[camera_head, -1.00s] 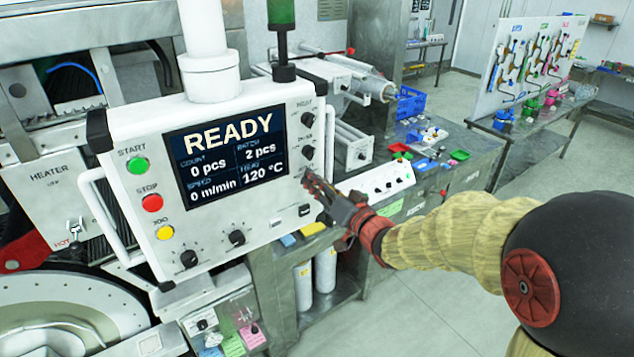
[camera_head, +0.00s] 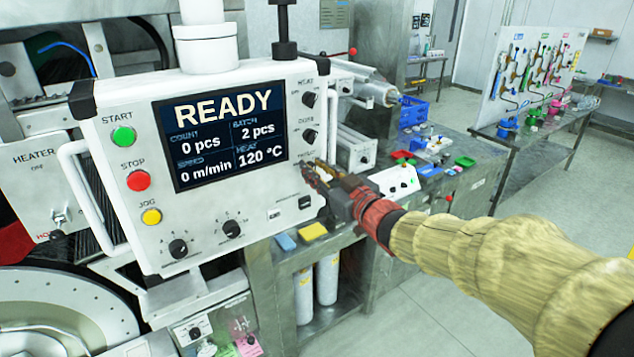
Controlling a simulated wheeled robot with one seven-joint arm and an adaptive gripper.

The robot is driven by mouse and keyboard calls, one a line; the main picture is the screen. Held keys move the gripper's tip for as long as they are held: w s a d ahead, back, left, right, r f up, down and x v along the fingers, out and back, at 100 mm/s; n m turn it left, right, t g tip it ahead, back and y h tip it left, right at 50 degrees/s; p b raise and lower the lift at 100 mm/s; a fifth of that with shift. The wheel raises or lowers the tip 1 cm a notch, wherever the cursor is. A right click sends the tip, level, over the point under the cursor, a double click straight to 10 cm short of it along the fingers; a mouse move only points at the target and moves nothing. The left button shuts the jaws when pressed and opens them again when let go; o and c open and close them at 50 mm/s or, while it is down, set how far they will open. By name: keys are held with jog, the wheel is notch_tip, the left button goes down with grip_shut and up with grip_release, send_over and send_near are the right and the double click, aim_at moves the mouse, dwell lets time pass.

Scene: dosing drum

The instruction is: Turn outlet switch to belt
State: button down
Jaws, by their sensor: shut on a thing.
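The white control panel (camera_head: 245,88) fills the left middle of the head view. Its right column carries a heat knob (camera_head: 309,99), a dose knob (camera_head: 309,135) and a lower label that seems to read outlet. My gripper (camera_head: 310,172) is at the panel's right side, at the place below that label. Its fingers are shut on a small switch there, which they cover. The switch's setting and its position labels are hidden or too small to read.
The screen (camera_head: 222,135) reads READY. Start (camera_head: 123,137), stop (camera_head: 138,180) and jog (camera_head: 151,216) buttons and two lower knobs (camera_head: 232,229) sit left of my gripper. A bench (camera_head: 478,150) with coloured parts stands behind my arm. Open floor lies at the lower right.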

jog(key=shift+a+f+n+b, duration=0.1)
jog(key=shift+f+n+b, duration=0.05)
jog(key=shift+n+b, duration=1.65)
jog(key=shift+s+n, duration=0.1)
jog(key=shift+n, duration=0.2)
jog(key=c, duration=1.7)
grip_release()
jog(key=shift+o, duration=0.2)
jog(key=v, duration=1.2)
